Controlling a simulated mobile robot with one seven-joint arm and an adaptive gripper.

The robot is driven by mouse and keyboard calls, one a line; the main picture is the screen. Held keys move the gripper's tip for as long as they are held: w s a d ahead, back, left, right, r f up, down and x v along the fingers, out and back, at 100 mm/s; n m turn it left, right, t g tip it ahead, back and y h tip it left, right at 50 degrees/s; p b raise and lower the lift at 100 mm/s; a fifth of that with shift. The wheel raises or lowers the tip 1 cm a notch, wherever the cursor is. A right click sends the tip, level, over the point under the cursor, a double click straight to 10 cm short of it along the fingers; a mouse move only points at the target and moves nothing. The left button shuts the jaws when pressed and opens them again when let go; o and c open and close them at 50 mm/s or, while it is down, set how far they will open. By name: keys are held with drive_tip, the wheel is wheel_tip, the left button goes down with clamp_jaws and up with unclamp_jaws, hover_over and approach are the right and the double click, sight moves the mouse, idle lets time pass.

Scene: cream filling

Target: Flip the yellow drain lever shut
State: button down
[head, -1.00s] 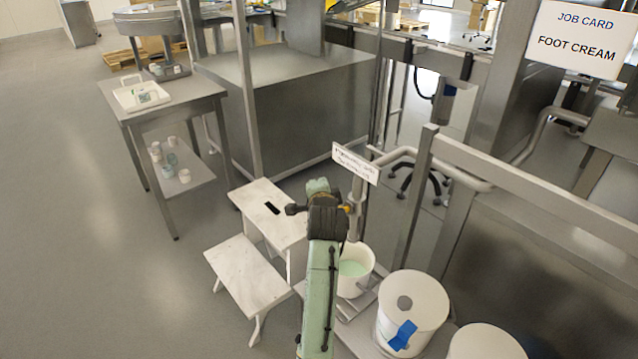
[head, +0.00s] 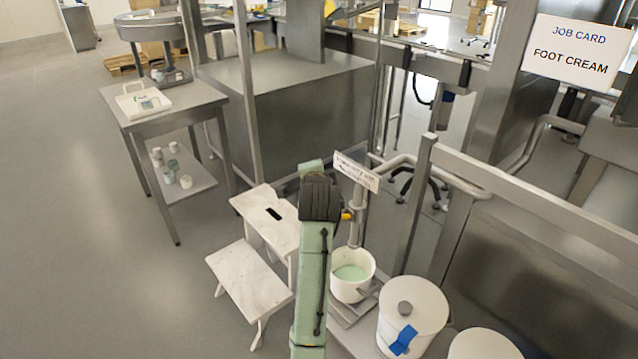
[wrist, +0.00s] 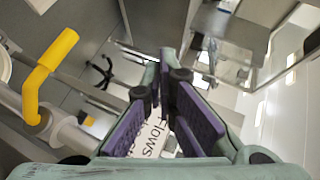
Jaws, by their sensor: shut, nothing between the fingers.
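The yellow drain lever (wrist: 48,75) shows large at the left of the wrist view, on a grey pipe fitting, with its bent arm rising to the upper right. In the head view only a small yellow bit (head: 347,215) shows, just right of my wrist, by the upright drain pipe (head: 355,231). My gripper (wrist: 165,62) is shut and empty in the wrist view, to the right of the lever and apart from it. In the head view my arm hides the fingers.
A white bucket (head: 365,290) of pale green cream stands below the pipe. A printed sign (head: 357,171) hangs close to my wrist. White lidded drums (head: 425,305) stand at right, a white step stool (head: 250,280) at left. A metal rail (head: 540,215) runs at right.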

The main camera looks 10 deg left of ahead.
drive_tip(key=shift+s+a+r, duration=0.25)
drive_tip(key=shift+s+r, duration=0.05)
drive_tip(key=shift+r, duration=0.3)
drive_tip(key=shift+s+a+r, duration=0.2)
drive_tip(key=shift+s+r, duration=0.15)
drive_tip(key=shift+r, duration=0.25)
drive_tip(key=shift+s+a+r, duration=0.25)
drive_tip(key=shift+s+r, duration=0.05)
drive_tip(key=shift+r, duration=0.3)
